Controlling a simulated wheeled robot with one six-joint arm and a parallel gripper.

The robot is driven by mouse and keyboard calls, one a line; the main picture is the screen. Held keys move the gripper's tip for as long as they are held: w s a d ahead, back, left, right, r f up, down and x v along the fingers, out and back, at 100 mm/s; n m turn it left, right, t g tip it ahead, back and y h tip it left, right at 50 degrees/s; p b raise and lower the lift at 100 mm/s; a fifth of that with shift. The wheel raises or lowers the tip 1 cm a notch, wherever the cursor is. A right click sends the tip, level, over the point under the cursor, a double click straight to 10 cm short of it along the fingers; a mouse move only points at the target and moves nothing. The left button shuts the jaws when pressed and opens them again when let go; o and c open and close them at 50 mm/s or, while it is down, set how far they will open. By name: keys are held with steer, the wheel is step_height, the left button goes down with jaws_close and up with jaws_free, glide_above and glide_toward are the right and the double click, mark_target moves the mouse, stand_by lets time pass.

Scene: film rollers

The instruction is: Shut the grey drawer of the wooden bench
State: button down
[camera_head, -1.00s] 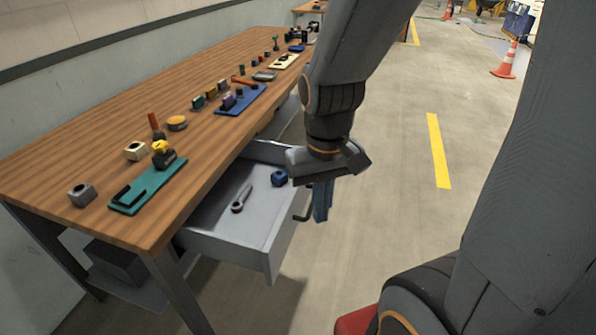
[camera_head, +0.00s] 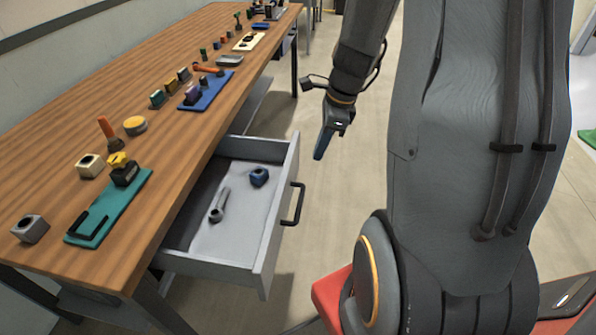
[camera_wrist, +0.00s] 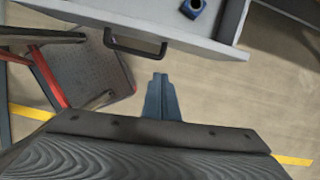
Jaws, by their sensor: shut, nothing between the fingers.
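The grey drawer (camera_head: 211,262) stands pulled out from under the wooden bench (camera_head: 150,213). Its dark bar handle (camera_head: 293,205) is on the front panel, on the right side in the head view. The handle also shows in the wrist view (camera_wrist: 135,50), just ahead of my fingers. A wrench (camera_head: 219,206) and a blue block with a hole (camera_head: 259,176) lie in the drawer. My gripper (camera_head: 320,153) is shut and empty, outside the drawer beyond its handle. In the wrist view my fingertips (camera_wrist: 160,77) are apart from the handle.
The bench top holds a teal mat (camera_head: 112,212), a blue mat (camera_head: 210,92), an orange-handled tool (camera_head: 107,131) and several small parts. A red-framed object (camera_wrist: 47,80) shows at left in the wrist view.

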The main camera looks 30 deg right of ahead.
steer(key=shift+m, duration=0.6)
steer(key=x, duration=0.3)
steer(key=w+a+x, duration=0.1)
steer(key=x, duration=0.3)
steer(key=w+x, duration=0.1)
steer(key=x, duration=0.2)
steer(key=shift+w+a+f+b, duration=0.1)
steer(key=shift+a+b, duration=0.2)
steer(key=shift+b, duration=0.1)
steer(key=shift+w+a, duration=0.35)
steer(key=shift+a, duration=0.05)
steer(key=shift+w+a, duration=0.1)
